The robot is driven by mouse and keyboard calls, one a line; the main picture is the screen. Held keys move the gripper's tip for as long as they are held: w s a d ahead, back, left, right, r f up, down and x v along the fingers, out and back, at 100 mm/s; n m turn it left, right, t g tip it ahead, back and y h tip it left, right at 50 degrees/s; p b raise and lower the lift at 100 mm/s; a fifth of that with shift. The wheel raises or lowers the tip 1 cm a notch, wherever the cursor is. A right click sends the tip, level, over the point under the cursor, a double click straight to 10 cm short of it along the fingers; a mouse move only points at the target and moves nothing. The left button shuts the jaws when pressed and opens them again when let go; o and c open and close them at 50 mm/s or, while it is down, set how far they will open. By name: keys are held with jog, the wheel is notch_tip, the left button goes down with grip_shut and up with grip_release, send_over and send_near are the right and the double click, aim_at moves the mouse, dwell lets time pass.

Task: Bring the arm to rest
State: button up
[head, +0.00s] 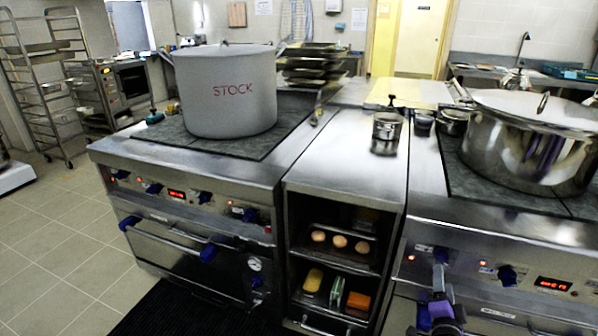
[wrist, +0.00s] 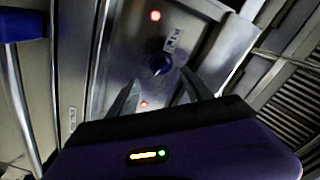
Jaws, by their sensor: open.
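My gripper (head: 439,270) is low at the front of the right stove, in the lower right of the head view. In the wrist view my gripper (wrist: 159,78) has its two fingers apart, with nothing held between them. A dark blue control knob (wrist: 159,64) on the steel stove front shows just beyond and between the fingertips. I cannot tell whether the fingers touch the panel.
A large pot marked STOCK (head: 228,92) stands on the left stove. A shiny lidded pot (head: 530,140) stands on the right stove. Open floor (head: 60,235) lies at left.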

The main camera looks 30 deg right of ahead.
jog(key=s+a+r+n+t+y+p, duration=0.1)
jog(key=s+a+r+n+t+y, duration=0.35)
jog(key=a, duration=0.65)
jog(key=s+a+r+n+t+y+p, duration=0.1)
jog(key=s+a+r+n, duration=0.2)
jog(key=a+r+n, duration=0.6)
jog(key=s+a+r+n+g+y+p, duration=0.1)
jog(key=s+a+r+n+y, duration=0.1)
jog(key=s+a, duration=0.7)
jog(key=s+a+r+n+g+y+p, duration=0.1)
jog(key=s+a+r+n+y+p, duration=0.1)
jog(key=s+a+n+y, duration=0.3)
jog(key=s+a+r+y, duration=0.1)
jog(key=s+a, duration=0.3)
jog(key=a, duration=0.3)
jog(key=shift+n, duration=0.25)
